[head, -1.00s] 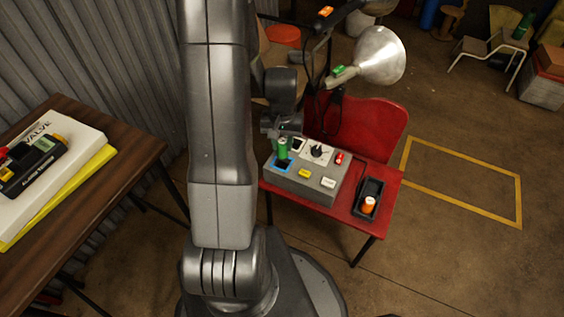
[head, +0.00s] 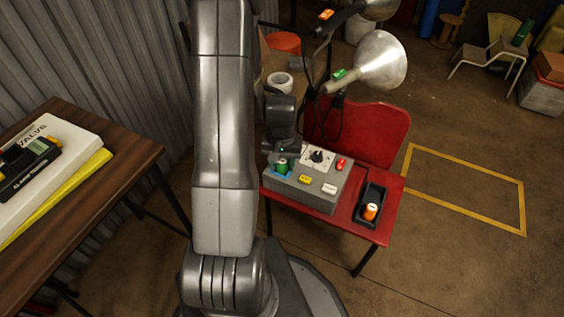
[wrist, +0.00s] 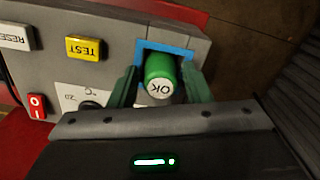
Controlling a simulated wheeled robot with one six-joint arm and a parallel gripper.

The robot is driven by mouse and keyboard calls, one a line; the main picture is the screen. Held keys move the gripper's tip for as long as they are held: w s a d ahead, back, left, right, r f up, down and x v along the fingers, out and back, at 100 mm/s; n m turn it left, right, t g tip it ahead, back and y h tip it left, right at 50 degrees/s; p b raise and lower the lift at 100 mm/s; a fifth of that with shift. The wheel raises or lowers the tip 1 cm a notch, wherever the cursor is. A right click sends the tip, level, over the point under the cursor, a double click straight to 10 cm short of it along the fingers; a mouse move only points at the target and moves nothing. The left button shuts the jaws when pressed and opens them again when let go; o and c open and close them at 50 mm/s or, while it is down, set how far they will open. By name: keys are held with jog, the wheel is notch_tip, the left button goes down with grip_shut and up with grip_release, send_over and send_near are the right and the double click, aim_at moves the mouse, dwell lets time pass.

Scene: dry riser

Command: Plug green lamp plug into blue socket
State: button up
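The green lamp plug (wrist: 158,72), a cylinder with "OK" on its end cap, stands at the blue-framed socket (wrist: 195,54) on the grey control box. In the head view the plug (head: 281,166) sits low in the blue frame of the socket (head: 271,172). My gripper (wrist: 161,70) has one finger on each side of the plug, with narrow gaps seen between the fingers and the plug. The gripper is open around it. The plug's lower end is hidden. In the head view my gripper (head: 281,157) is small and partly hidden.
The grey box (head: 318,201) carries a yellow TEST button (head: 305,180), a white RESET button (head: 329,189), a red switch (head: 341,164) and a dial (head: 317,156). A black tray (head: 359,211) holds an orange plug (head: 370,211) on the red chair (head: 391,222).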

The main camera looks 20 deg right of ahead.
aim_at(282, 162)
jog(key=shift+o, duration=0.2)
jog(key=shift+r, duration=0.1)
notch_tip(282, 162, up, 12)
jog(key=p, duration=0.3)
jog(key=shift+p, duration=0.4)
notch_tip(282, 162, down, 13)
jog(key=b, duration=0.4)
jog(key=shift+r, duration=0.2)
notch_tip(282, 162, up, 3)
jog(key=shift+f+p, duration=0.15)
jog(key=shift+p, duration=0.5)
jog(key=shift+r, duration=0.7)
